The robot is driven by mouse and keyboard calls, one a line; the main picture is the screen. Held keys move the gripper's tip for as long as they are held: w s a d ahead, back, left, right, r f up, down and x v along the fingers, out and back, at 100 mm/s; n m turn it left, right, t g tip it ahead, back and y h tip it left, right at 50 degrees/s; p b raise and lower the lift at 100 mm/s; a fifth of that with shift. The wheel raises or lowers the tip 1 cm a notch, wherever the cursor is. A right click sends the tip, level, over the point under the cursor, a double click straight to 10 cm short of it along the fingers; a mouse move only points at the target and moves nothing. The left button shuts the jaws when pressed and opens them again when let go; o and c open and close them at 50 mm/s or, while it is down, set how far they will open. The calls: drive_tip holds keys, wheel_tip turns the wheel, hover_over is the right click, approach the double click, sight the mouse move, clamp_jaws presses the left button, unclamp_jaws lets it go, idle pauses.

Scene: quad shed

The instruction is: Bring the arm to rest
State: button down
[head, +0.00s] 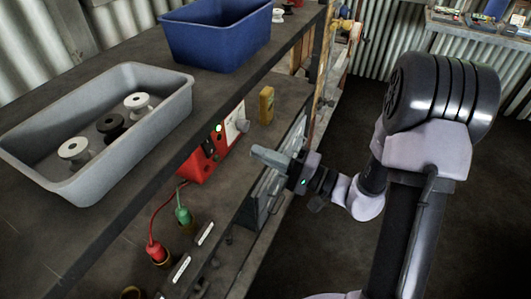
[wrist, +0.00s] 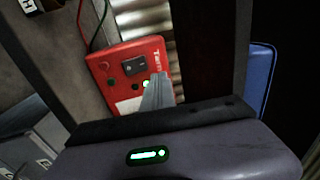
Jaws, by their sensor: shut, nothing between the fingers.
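My gripper (head: 262,154) is shut and empty. It points left from the end of my arm, at the edge of the bench, just right of a red box (head: 204,150) with a dial and a lit green lamp. In the wrist view my shut fingers (wrist: 157,94) overlap the lower right part of the red box (wrist: 132,68). I cannot tell from this view how far the fingertips are from it. The arm is bent and reaches in from the right over the floor.
A grey bin (head: 30,158) with several spools and a blue bin (head: 215,45) stand on the upper shelf. A yellow block (head: 267,105) stands behind my gripper. Red (head: 156,250) and green (head: 183,213) plugs with leads sit in front. Dark floor at right is clear.

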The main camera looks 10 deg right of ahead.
drive_tip(key=shift+s+d, duration=0.1)
drive_tip(key=shift+d, duration=0.25)
